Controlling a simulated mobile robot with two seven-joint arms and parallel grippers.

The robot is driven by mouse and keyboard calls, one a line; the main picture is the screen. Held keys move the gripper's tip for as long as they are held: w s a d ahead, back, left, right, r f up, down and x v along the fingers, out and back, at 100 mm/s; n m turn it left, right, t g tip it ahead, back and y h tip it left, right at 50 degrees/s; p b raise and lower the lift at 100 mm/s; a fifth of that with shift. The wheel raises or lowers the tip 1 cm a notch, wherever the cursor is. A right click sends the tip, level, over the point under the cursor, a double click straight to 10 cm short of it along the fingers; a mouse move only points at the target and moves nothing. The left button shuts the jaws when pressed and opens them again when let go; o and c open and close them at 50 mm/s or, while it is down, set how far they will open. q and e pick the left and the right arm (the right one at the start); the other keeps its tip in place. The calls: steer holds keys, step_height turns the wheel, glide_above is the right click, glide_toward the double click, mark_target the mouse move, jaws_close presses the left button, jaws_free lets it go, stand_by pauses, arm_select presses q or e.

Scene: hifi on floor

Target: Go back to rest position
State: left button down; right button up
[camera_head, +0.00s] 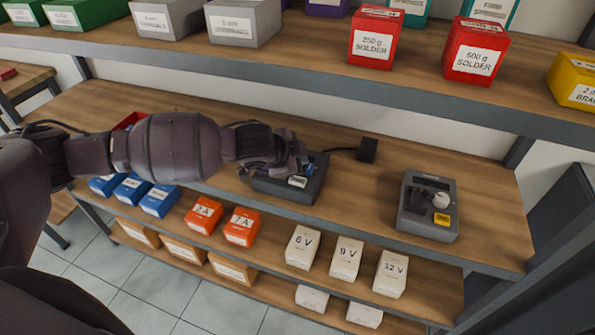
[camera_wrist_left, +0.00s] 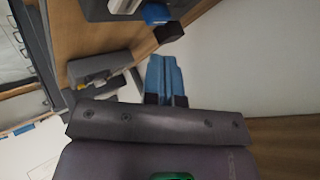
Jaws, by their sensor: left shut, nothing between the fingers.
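My left arm reaches in from the left in the head view, and its gripper (camera_head: 303,165) is over the dark box-shaped device (camera_head: 296,191) on the middle shelf. The arm and gripper hide part of that device. In the left wrist view the two blue fingers of my left gripper (camera_wrist_left: 166,72) lie together, with nothing between them. The device's edge with a blue part (camera_wrist_left: 156,14) shows beyond the fingers there. I cannot tell whether the fingers touch the device. My right gripper is in neither view.
A grey device with a knob (camera_head: 428,207) stands to the right on the middle shelf (camera_head: 355,215). Red solder boxes (camera_head: 374,37) stand on the upper shelf. Blue (camera_head: 158,201), orange (camera_head: 242,227) and white boxes (camera_head: 346,259) fill the lower shelf.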

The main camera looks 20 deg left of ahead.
arm_select(q)
step_height(320, 180, up, 2)
steer(key=shift+p, duration=0.4)
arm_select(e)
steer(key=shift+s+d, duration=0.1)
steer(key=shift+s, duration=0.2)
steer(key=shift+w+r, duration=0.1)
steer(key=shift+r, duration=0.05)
